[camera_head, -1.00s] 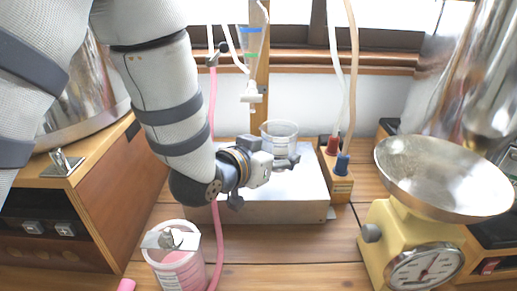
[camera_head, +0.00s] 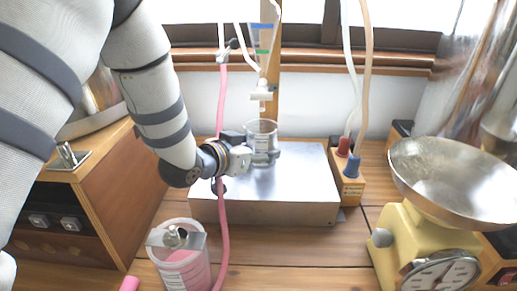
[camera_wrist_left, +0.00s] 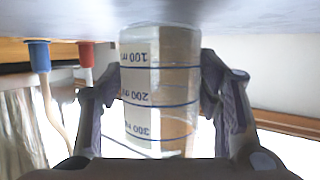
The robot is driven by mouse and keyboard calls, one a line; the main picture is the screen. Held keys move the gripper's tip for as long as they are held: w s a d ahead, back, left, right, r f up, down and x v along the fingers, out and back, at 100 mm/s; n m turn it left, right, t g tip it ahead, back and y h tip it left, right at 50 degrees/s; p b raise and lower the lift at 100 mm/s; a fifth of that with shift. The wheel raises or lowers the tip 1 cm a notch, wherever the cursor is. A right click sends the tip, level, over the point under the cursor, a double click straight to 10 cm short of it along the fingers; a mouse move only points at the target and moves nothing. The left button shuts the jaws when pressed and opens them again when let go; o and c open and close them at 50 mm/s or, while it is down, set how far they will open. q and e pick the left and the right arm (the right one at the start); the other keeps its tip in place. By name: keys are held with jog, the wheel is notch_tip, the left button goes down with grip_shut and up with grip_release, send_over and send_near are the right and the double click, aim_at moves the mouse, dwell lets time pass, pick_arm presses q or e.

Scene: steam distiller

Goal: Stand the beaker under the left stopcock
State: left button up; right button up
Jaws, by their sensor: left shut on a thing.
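The clear glass beaker (camera_head: 263,137) stands upright over the metal platform (camera_head: 290,205), directly below the white stopcock (camera_head: 262,95) in the head view. Its rim is a little below the stopcock's outlet. My left gripper (camera_head: 264,157) reaches in from the left and is shut on the beaker. In the left wrist view, which is upside down, the beaker (camera_wrist_left: 160,95) shows its volume marks between both fingers (camera_wrist_left: 160,100). Its base is at or very near the platform; I cannot tell if they touch. My right gripper is not in view.
A pink hose (camera_head: 222,150) hangs just in front of my left wrist. A bucket of pink liquid (camera_head: 180,265) stands front left. A wooden block with red and blue plugs (camera_head: 347,187) is right of the platform. A yellow scale (camera_head: 425,245) stands at the right.

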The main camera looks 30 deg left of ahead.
pick_arm(q)
jog(key=shift+f, duration=0.2)
jog(key=o, duration=1.3)
jog(key=shift+r, duration=0.2)
jog(key=p+v, duration=0.1)
jog(key=v, duration=0.6)
jog(key=shift+r, duration=0.25)
jog(key=shift+s, duration=0.25)
jog(key=shift+f, duration=0.15)
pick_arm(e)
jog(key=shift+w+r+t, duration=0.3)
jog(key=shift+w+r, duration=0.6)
